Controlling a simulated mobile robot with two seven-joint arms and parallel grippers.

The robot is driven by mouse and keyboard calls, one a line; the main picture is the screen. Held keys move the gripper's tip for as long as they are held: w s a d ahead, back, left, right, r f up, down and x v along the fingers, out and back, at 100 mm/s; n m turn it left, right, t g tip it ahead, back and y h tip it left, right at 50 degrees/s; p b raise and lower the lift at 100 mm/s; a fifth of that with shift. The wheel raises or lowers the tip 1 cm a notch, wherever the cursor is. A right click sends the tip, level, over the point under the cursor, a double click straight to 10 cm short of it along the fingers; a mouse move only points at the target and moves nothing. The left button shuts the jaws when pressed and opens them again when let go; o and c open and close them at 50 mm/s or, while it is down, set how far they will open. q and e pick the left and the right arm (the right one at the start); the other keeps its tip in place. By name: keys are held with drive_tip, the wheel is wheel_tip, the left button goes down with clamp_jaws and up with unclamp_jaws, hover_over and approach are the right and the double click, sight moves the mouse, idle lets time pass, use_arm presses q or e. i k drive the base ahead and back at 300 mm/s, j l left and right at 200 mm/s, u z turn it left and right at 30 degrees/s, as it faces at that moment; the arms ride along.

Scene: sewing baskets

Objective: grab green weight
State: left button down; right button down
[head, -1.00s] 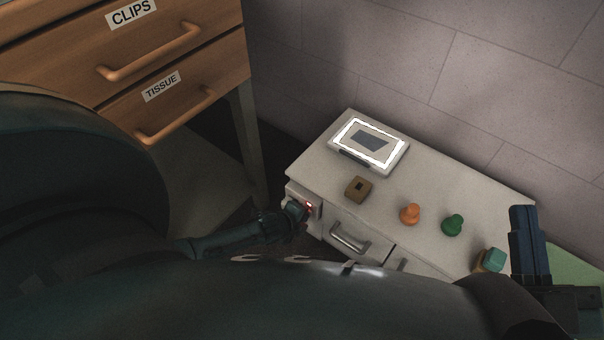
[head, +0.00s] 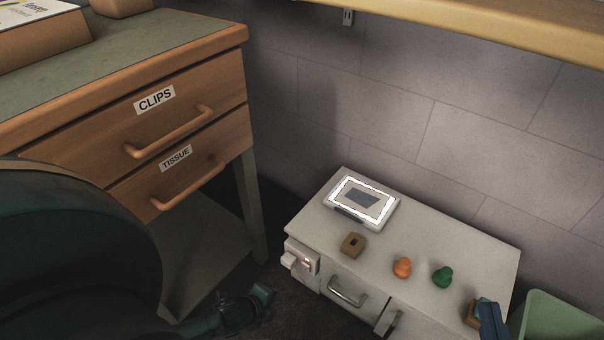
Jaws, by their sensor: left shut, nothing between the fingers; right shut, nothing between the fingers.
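The green weight (head: 442,276), a small knob-topped piece, stands upright on the pale cabinet top (head: 470,243), right of a similar orange weight (head: 402,267). My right gripper (head: 490,318) shows as a blue finger end at the bottom right. It is shut and empty, lower right of the green weight and apart from it, overlapping a teal-topped block (head: 471,312) in the picture. My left gripper (head: 262,295) is dark teal, shut and empty, low in front of the cabinet's left end, well away from the green weight.
A device with a lit white frame (head: 388,210) and a brown block with a square hole (head: 352,244) share the cabinet top. A green bin (head: 560,322) stands at the right. Wooden drawers labelled CLIPS and TISSUE (head: 165,158) are at the left. A yellow-edged shelf (head: 480,22) hangs above.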

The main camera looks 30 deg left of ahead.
sight(442, 277)
drive_tip(key=k+j, duration=0.1)
drive_tip(key=k, duration=0.9)
